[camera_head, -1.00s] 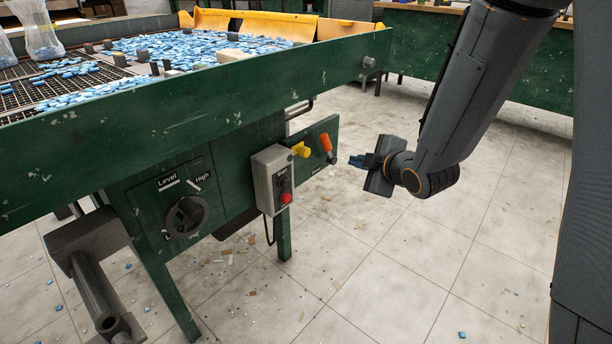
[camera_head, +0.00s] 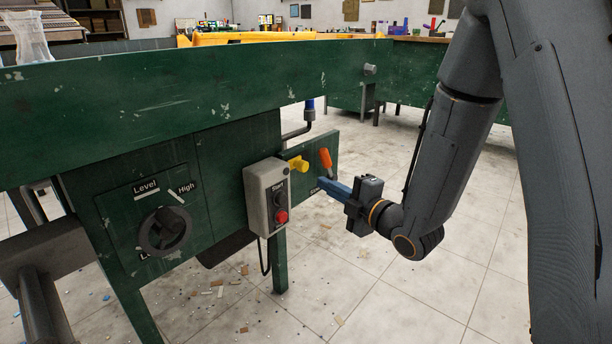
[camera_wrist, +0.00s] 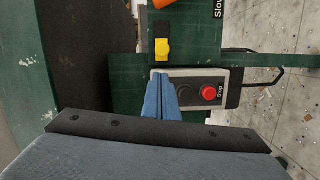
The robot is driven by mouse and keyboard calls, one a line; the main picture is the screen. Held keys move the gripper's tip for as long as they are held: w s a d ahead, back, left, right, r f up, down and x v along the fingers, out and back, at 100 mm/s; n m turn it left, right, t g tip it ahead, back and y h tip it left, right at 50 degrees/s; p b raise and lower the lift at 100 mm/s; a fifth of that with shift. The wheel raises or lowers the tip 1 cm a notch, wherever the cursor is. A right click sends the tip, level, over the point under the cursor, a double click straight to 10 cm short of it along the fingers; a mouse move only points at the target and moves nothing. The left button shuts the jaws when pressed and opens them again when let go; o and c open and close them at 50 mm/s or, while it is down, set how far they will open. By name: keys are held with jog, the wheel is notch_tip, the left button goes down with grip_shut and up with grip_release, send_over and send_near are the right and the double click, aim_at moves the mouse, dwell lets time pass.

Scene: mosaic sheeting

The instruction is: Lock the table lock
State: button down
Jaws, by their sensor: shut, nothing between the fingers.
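No part in view is labelled as a lock. A yellow knob or latch (camera_head: 298,164) sticks out of the green table's side panel; it also shows in the wrist view (camera_wrist: 163,49). An orange lever (camera_head: 325,158) stands just right of it, partly cut off at the top of the wrist view (camera_wrist: 162,3). My gripper (camera_head: 322,183) is shut and empty, its blue fingers pointing left, just below the orange lever. In the wrist view the fingertips (camera_wrist: 160,76) overlap the control box's edge, just below the yellow part. I cannot tell any contact.
A grey control box (camera_head: 266,199) with a red stop button (camera_head: 282,217) sits left of the yellow part. A Level dial (camera_head: 166,231) is farther left. The table's green rim (camera_head: 200,98) runs above. Tiled floor (camera_head: 420,300) is open at right.

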aim_at(300, 165)
jog(key=b+x, duration=0.3)
jog(key=x, duration=0.7)
jog(key=shift+w+d, duration=0.7)
jog(key=shift+w, duration=0.2)
jog(key=shift+w+d, duration=0.75)
jog(key=shift+w, duration=0.15)
jog(key=shift+d, duration=0.15)
